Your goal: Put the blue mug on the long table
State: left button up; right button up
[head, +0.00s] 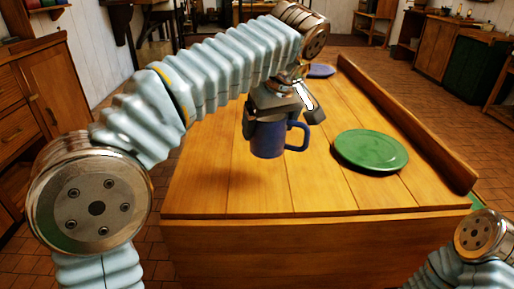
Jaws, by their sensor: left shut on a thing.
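The blue mug (268,139) is upright under my left gripper (274,103), its handle pointing right. My left gripper is shut on the mug at its upper part. The mug is over the wooden long table (300,190), and a shadow lies on the boards to its lower left. I cannot tell for sure whether its base touches the tabletop. My right arm shows at the lower right corner, but its gripper is out of view.
A green plate (371,150) lies on the table right of the mug. A blue plate (320,71) lies farther back. A raised wooden edge (405,120) runs along the table's right side. The near boards are clear. Cabinets (57,82) stand at the left.

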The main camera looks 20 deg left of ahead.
pick_arm(q)
jog(key=a+f, duration=0.1)
jog(key=w+a+f, duration=0.1)
jog(key=f, duration=0.1)
jog(key=a+f, duration=0.1)
jog(key=shift+w+f, duration=0.15)
jog(key=shift+w, duration=0.05)
jog(key=shift+s+b+x, duration=0.2)
jog(key=shift+b+x, duration=0.05)
jog(key=shift+x, duration=0.7)
jog(key=shift+s+b+x, duration=0.2)
jog(key=shift+b+x, duration=0.05)
jog(key=shift+x, duration=0.7)
jog(key=shift+d+f, duration=0.15)
jog(key=shift+f, duration=0.05)
jog(key=shift+f, duration=0.1)
jog(key=o, duration=1.1)
jog(key=shift+r, duration=0.2)
jog(key=p+v, duration=0.2)
jog(key=v, duration=1)
jog(key=shift+f, duration=0.1)
